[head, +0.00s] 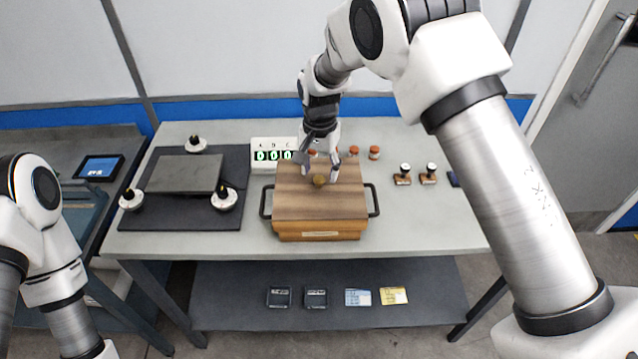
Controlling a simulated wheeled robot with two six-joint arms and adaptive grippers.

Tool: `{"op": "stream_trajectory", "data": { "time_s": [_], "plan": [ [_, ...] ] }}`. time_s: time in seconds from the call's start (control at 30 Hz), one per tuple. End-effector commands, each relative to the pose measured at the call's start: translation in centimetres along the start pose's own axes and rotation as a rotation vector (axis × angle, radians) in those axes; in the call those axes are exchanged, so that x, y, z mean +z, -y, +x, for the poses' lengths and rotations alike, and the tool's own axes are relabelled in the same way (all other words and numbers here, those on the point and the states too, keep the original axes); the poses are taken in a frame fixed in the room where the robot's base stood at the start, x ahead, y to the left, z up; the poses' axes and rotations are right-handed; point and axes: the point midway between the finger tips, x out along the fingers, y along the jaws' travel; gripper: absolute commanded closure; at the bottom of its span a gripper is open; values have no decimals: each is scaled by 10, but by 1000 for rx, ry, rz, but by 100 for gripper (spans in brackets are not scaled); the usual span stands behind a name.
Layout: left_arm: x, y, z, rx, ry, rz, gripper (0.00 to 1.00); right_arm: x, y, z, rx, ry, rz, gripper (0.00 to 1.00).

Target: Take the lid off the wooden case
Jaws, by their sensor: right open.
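The wooden case (318,232) stands on the grey table, with a dark handle at its left and right ends. Its brown lid (299,203) lies on top and covers it, with a small round knob (319,180) near the middle. My right gripper (318,174) comes down over the lid from behind, open, with its fingers spread to either side of the knob. I cannot tell whether a finger touches the lid. My left arm shows at the lower left, but its gripper is out of view.
A display box with green digits (272,154) stands behind the case. Small red-capped jars (374,152) are at the back. A dark mat (168,219) with a grey plate lies left. Two small wood-based items (403,174) stand right. The table's right front is clear.

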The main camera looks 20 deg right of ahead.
Motion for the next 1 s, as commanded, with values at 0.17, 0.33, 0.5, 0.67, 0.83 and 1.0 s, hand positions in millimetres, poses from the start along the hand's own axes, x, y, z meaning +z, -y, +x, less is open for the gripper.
{"op": "stream_trajectory", "data": {
  "time_s": [0.17,0.33,0.5,0.67,0.83,1.0],
  "plan": [
    [-1,0,-14,0,-2,0,64,0,0,25,1,2,0,43],
    [0,0,-12,0,-1,0,64,-1,0,28,0,0,0,43],
    [0,0,-12,0,-1,0,64,-1,0,28,0,0,0,89],
    [0,0,-12,0,-1,0,64,-1,0,28,0,0,0,100],
    [0,0,-12,0,-1,0,64,0,0,28,0,0,0,100],
    [0,0,-15,0,-1,0,64,-1,-1,25,0,1,0,100]
  ]
}}
